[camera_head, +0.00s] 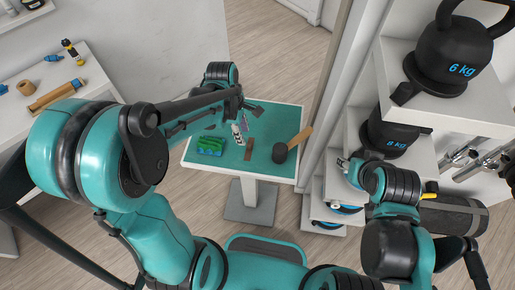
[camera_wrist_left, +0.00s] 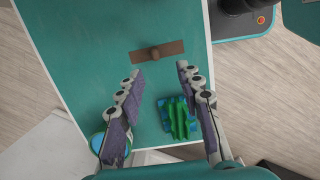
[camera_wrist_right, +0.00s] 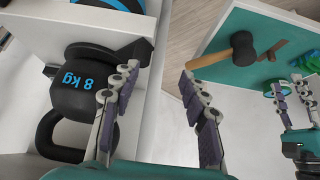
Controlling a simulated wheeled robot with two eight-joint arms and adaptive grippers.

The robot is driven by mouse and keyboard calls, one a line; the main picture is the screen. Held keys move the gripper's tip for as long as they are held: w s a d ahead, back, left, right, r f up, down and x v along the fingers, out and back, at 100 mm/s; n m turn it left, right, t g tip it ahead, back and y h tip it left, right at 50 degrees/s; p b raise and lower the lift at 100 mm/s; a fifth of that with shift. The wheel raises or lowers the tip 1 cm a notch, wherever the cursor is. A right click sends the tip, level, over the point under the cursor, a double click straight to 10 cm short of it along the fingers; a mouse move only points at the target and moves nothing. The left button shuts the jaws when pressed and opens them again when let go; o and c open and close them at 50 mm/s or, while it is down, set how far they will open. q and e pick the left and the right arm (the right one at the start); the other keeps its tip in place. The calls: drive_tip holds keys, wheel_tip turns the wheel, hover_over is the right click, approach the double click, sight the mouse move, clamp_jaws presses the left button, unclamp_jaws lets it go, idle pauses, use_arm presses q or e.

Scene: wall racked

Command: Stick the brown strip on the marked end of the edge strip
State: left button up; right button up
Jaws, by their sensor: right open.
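The brown strip (camera_head: 249,161) lies on the teal-topped table. In the left wrist view the brown strip (camera_wrist_left: 172,49) lies flat, with a small brown knob at its middle. My left gripper (camera_wrist_left: 160,73) is open and empty above the table, with the strip beyond its fingertips. It also shows in the head view (camera_head: 249,112). My right gripper (camera_wrist_right: 160,74) is open and empty beside the shelf rack; in the head view it is near the kettlebells (camera_head: 345,166). I cannot make out the edge strip or its marked end.
The rack at right holds 6 kg (camera_head: 455,58) and 8 kg (camera_head: 385,135) kettlebells. A side bench stands at left.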

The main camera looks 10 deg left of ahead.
sight(249, 144)
use_arm(q)
drive_tip(key=f+b, duration=0.1)
drive_tip(key=f, duration=0.1)
drive_tip(key=d+f, duration=0.1)
drive_tip(key=f, duration=0.2)
drive_tip(key=f+b, duration=0.1)
drive_tip(key=f, duration=0.1)
drive_tip(key=shift+w+d+f+b, duration=0.3)
drive_tip(key=shift+w+f, duration=0.1)
clamp_jaws()
